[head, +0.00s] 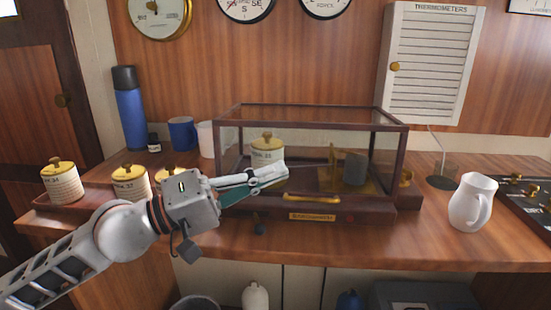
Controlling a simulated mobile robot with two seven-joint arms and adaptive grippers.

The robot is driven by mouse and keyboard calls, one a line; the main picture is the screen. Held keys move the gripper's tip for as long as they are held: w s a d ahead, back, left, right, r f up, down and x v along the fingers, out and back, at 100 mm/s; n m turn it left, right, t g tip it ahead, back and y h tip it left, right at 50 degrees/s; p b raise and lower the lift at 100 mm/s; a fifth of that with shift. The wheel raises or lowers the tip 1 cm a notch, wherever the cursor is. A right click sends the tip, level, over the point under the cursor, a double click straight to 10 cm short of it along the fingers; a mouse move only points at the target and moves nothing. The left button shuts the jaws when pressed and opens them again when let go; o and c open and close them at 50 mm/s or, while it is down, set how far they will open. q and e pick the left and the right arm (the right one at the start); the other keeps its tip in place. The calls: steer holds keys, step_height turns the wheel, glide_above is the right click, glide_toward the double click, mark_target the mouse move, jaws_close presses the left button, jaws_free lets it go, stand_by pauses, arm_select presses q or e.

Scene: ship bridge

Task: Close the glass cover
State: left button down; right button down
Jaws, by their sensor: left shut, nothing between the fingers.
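The glass cover (312,127) is a clear box with a dark brown frame. It stands over a wooden base with a brass label (312,217). A brass strip (312,198) shows low on its front. I cannot tell whether the cover sits fully down on the base. Inside is a brass instrument with a dark drum (355,168). My left gripper (284,175) is shut and empty at the case's left front, overlapping its lower left corner in the picture. Whether it touches the cover is unclear. My right gripper is out of view.
A lidded canister (267,150) shows behind my left fingers; whether it is inside the case is unclear. More canisters (62,183) stand left in a tray. A blue flask (130,110) and blue mug (182,133) stand behind. A white jug (470,203) stands right.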

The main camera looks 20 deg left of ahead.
mark_target(298, 179)
arm_select(q)
step_height(298, 179, down, 2)
steer(key=shift+a+f, duration=0.1)
steer(key=shift+f+b, duration=0.3)
steer(key=shift+f, duration=0.1)
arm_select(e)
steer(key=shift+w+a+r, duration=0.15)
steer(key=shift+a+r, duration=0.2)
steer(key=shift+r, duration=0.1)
arm_select(q)
steer(key=shift+s, duration=0.1)
steer(key=shift+v, duration=1.3)
steer(key=shift+r+v, duration=0.15)
steer(key=shift+v, duration=2.15)
steer(key=shift+r+v, duration=0.15)
steer(key=shift+v, duration=2.2)
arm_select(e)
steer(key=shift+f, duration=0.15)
arm_select(q)
steer(key=shift+s, duration=0.15)
